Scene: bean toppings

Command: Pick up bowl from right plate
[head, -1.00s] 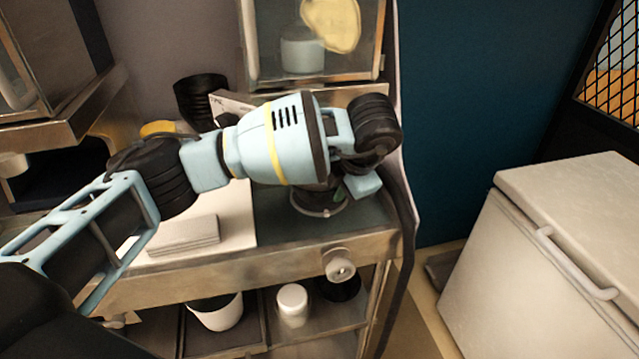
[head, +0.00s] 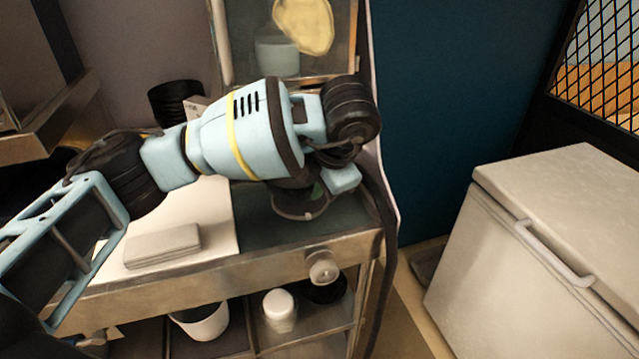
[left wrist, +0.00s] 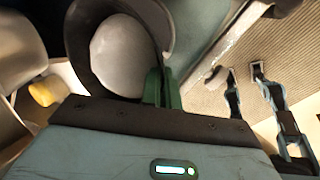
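The dark bowl (left wrist: 84,62) with a pale grey inside shows close up in the left wrist view. In the head view the dark round bowl (head: 300,203) is on or just above the counter's right part, partly hidden behind my left arm. My left gripper (left wrist: 162,88) has its green fingers close together at the bowl's rim, with the rim between them. In the head view my left gripper (head: 318,189) is mostly hidden by its own wrist. I cannot make out a plate under the bowl. My right gripper is not in the head view.
The metal counter (head: 215,268) has a knob (head: 322,266) on its front. A grey flat block (head: 163,245) lies on a white board (head: 215,208) at left. Black stacked bowls (head: 176,102) stand behind.

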